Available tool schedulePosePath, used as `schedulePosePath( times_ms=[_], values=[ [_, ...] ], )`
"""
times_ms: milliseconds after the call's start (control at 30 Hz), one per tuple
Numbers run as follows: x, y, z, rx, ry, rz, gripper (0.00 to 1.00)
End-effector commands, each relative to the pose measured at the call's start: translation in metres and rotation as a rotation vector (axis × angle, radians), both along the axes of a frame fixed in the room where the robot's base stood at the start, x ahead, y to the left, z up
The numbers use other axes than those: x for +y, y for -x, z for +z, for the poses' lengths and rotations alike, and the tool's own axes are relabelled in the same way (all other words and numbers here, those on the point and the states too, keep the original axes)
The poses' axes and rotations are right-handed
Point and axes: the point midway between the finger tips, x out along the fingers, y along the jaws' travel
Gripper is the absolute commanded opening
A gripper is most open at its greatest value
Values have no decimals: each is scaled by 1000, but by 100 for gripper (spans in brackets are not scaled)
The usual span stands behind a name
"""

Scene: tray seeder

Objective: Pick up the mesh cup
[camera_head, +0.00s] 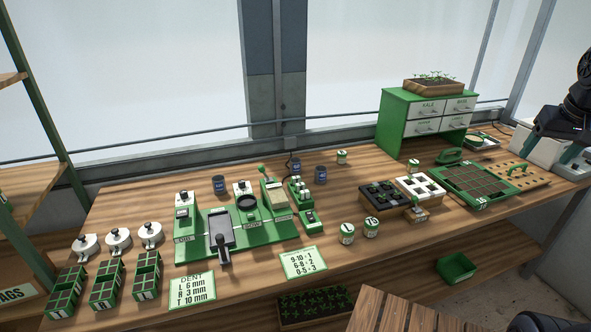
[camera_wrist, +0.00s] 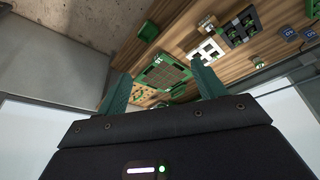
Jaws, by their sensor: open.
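No cup is plainly readable as mesh at this size.
A black cell tray (camera_head: 385,197), a white cell tray (camera_head: 420,188) and a green soil tray (camera_head: 475,185) lie between my gripper and the cups. A green drawer cabinet (camera_head: 428,119) stands behind. White-and-green tins (camera_head: 347,233) stand near the front edge, with some bare wood around them.

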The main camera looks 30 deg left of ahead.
Motion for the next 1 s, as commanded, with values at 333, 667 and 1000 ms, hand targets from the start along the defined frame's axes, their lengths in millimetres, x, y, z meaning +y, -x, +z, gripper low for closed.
schedulePosePath(
  times_ms=[333, 667, 1000],
  values=[
    [66, -96, 33, 53, 22, 144, 69],
    [150, -178, 40, 95, 44, 276, 69],
    [256, -247, 23, 140, 69, 411, 69]
  ],
)
